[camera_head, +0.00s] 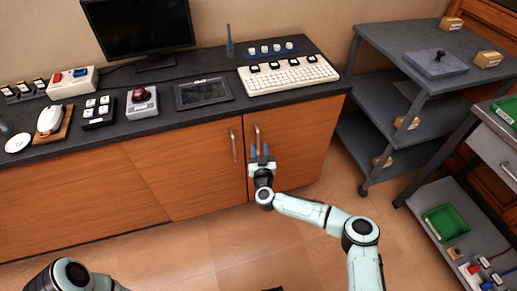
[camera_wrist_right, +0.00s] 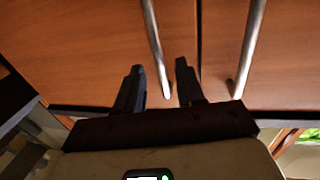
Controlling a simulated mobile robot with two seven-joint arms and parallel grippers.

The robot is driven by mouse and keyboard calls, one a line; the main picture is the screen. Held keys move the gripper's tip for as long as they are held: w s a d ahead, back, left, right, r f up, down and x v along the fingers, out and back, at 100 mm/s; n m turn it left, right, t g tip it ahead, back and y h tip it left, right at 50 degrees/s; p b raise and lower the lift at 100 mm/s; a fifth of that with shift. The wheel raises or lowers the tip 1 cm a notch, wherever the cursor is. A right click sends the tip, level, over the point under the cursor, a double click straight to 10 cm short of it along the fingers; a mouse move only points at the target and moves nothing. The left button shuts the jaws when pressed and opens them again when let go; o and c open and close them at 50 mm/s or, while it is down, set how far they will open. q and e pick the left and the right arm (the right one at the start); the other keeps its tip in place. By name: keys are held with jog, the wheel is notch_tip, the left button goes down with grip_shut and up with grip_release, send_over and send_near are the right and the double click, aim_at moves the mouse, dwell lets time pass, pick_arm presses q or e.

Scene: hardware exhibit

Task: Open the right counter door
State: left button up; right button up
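The right counter door (camera_head: 300,150) is a wooden panel under the dark countertop and looks closed. Its upright metal handle (camera_head: 257,135) is near the door's left edge. My right gripper (camera_head: 260,150) is at the lower part of this handle, in front of the door. In the right wrist view, the open fingers (camera_wrist_right: 158,88) stand apart on either side of a handle (camera_wrist_right: 155,50), with gaps showing beside it. Whether they touch it I cannot tell. My left gripper is out of view; only part of my left arm shows at the bottom left.
The neighbouring door's handle (camera_head: 234,146) is close beside; it also shows in the right wrist view (camera_wrist_right: 248,50). A grey shelf cart (camera_head: 375,150) stands right of the counter. A keyboard (camera_head: 288,76) and monitor (camera_head: 140,25) are on top. The floor (camera_head: 230,245) in front is clear.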

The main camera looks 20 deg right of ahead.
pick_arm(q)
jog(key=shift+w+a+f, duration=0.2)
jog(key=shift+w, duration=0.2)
pick_arm(e)
jog(key=shift+w+d, duration=0.1)
jog(key=shift+w, duration=0.6)
grip_shut()
